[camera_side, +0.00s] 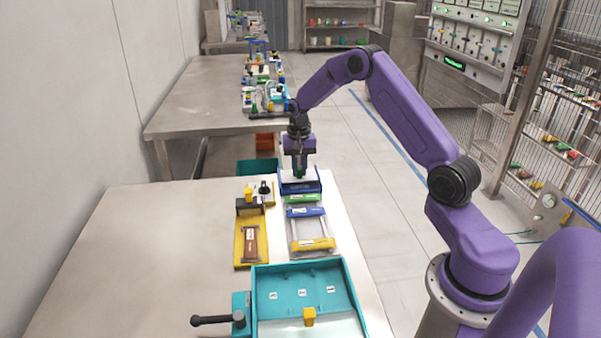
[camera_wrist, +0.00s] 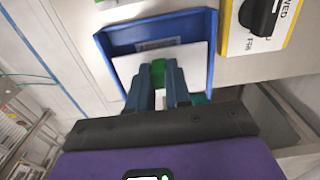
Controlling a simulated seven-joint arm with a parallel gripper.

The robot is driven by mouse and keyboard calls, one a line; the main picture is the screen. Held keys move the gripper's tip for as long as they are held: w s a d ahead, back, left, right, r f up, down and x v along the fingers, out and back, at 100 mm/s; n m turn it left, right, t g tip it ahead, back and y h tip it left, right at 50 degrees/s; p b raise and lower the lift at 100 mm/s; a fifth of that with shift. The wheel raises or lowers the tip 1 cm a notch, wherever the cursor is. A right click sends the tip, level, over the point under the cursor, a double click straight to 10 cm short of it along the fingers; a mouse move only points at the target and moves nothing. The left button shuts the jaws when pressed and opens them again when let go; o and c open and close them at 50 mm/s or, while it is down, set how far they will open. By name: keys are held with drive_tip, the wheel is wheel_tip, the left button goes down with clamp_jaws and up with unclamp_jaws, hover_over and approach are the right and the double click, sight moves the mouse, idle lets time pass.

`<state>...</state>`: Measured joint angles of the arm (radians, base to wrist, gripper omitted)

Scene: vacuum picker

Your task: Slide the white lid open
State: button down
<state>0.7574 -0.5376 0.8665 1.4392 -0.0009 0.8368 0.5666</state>
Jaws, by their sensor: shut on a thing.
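The white lid (camera_wrist: 197,62) is a flat plate on the blue box (camera_wrist: 150,24). In the wrist view, a strip of blue with a pale label shows between the lid's upper edge and the box's top wall. A green knob (camera_wrist: 158,72) stands on the lid. My gripper (camera_wrist: 158,78) is shut on this knob, with one dark finger on each side. In the side view, my gripper (camera_side: 299,170) points down over the lid (camera_side: 312,175) and the blue box (camera_side: 300,188) at the table's far right. The lid's lower part is hidden behind the fingers in the wrist view.
A yellow-edged panel with a black knob (camera_wrist: 260,15) lies beside the box. A frame with blue and yellow ends (camera_side: 313,245), a yellow tray (camera_side: 237,245) and a teal box (camera_side: 350,290) stand nearer on the table (camera_side: 150,240). The table's left part is clear.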

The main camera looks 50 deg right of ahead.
drive_tip(key=shift+w+d, duration=1.6)
drive_tip(key=shift+w, duration=0.1)
drive_tip(key=c, duration=1.1)
unclamp_jaws()
drive_tip(key=shift+d, duration=0.1)
drive_tip(key=shift+o, duration=0.3)
drive_tip(key=shift+r, duration=0.1)
wheel_tip(320, 180, up, 17)
drive_tip(key=shift+r, duration=0.15)
